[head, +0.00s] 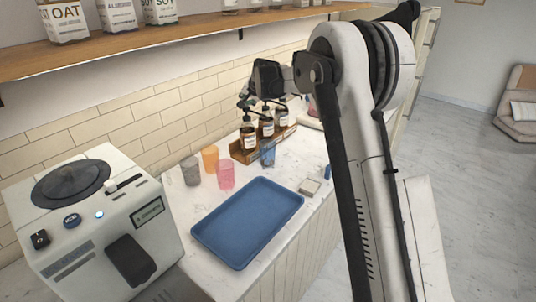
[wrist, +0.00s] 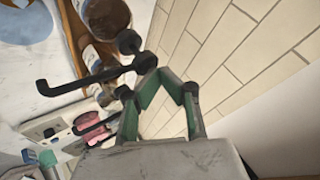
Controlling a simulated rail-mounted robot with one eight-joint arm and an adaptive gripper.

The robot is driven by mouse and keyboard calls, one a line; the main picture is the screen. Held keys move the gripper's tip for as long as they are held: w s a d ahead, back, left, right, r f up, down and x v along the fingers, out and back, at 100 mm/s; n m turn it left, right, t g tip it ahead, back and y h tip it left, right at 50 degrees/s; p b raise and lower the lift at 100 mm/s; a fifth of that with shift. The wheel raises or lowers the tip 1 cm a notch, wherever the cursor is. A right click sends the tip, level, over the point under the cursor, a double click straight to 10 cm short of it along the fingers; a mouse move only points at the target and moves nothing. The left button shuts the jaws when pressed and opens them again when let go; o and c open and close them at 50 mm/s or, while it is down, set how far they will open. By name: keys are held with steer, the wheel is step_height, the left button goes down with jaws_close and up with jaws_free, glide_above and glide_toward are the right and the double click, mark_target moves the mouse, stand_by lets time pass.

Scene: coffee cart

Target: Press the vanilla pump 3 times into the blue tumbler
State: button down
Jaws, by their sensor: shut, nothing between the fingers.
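Three brown pump bottles stand in a wooden rack, a left one (head: 248,138), a middle one (head: 266,126) and a right one (head: 282,117). Their labels are too small to read, so I cannot tell which is vanilla. The translucent blue tumbler (head: 267,154) stands in front of the rack. My gripper (head: 247,101) is shut and empty, at the pump tops near the left bottle. In the wrist view, the shut fingers (wrist: 167,76) are close beside a black pump head and spout (wrist: 95,77); contact is unclear.
A blue tray (head: 248,222) lies on the counter in front. Orange (head: 210,158), pink (head: 226,176) and grey (head: 190,171) cups stand left of the rack. A white machine (head: 100,230) is at the left. The tiled wall (head: 130,120) is close behind the bottles, under a shelf (head: 170,46).

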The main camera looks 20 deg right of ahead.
steer(key=shift+f, duration=0.15)
steer(key=shift+f+b, duration=0.35)
steer(key=shift+b, duration=0.1)
steer(key=shift+r, duration=0.45)
stand_by(0.4)
steer(key=shift+r+p, duration=1.3)
steer(key=shift+r, duration=1.75)
